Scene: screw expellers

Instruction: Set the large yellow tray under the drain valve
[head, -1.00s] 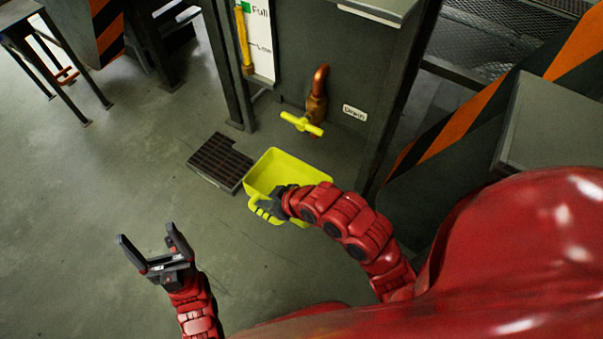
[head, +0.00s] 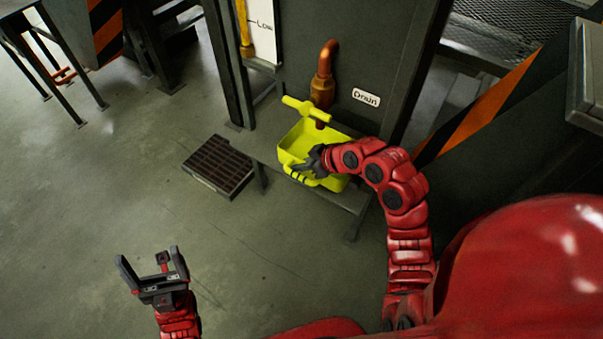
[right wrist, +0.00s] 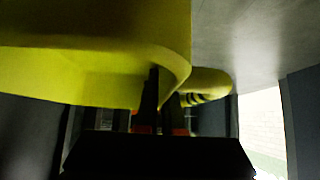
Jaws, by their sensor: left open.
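The large yellow tray (head: 330,143) is at the low grey ledge (head: 268,150) in front of the machine. In the head view it lies directly below the copper drain valve (head: 323,90) with its yellow T-handle, and the spout's lower end overlaps the tray's far part. I cannot tell whether the tray rests on the ledge. My right gripper (head: 314,162) is shut on the tray at its near, handle side. In the right wrist view the tray (right wrist: 90,75) fills the upper left, with the fingers at its edge. My left gripper (head: 153,272) is open and empty above the floor.
A "Drain" label (head: 366,97) is right of the valve. A dark floor grate (head: 218,165) lies left of the ledge. A black and orange striped barrier (head: 480,115) stands at right.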

